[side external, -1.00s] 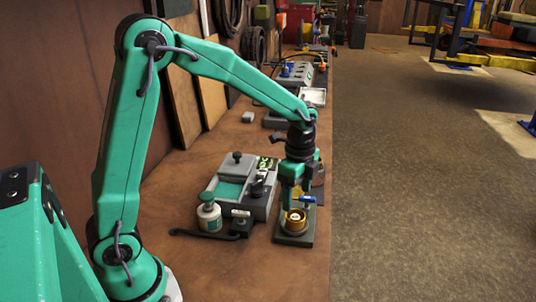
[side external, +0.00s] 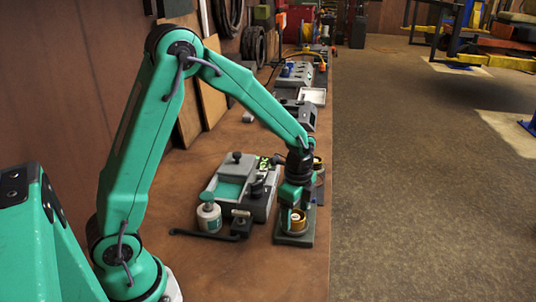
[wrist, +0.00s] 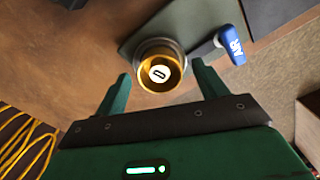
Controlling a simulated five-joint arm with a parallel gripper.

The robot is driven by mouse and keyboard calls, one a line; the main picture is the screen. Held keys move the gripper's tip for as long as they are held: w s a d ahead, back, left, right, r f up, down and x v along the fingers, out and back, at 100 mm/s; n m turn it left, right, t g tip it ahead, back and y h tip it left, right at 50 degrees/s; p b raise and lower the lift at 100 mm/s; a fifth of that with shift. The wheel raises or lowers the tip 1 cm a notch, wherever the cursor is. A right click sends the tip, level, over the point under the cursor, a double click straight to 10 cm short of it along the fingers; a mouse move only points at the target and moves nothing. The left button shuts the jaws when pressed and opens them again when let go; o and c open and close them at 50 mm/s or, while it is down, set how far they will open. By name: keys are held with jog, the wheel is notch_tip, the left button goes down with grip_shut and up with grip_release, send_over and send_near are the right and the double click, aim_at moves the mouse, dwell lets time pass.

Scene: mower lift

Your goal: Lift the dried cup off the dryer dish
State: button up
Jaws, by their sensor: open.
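The brass-coloured cup (side external: 297,217) sits on the dryer's dark green base plate (side external: 294,240). The wrist view shows the cup (wrist: 160,72) from above, with a white marked disc in its middle. A grey round dish (wrist: 157,43) shows around its far side. My gripper (wrist: 161,71) is open, one finger to the left and one to the right of the cup, with gaps on both sides. In the side view my gripper (side external: 294,202) is low at the cup and partly covers it. A lever with a blue "AIR" handle (wrist: 230,46) stands right of the cup.
Yellow cable (wrist: 25,140) shows at the wrist view's lower left.

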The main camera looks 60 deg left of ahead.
aim_at(296, 218)
jog(key=shift+f, duration=0.45)
jog(key=c, duration=1.1)
jog(key=shift+o, duration=0.2)
jog(key=shift+r, duration=0.2)
jog(key=shift+r, duration=0.5)
jog(key=r, duration=0.3)
jog(key=shift+s+d+r, duration=0.1)
jog(key=shift+s+d, duration=0.05)
jog(key=shift+d, duration=0.2)
jog(key=s+d+r, duration=0.6)
jog(key=d, duration=0.3)
jog(key=shift+r, duration=0.25)
jog(key=shift+d, duration=0.1)
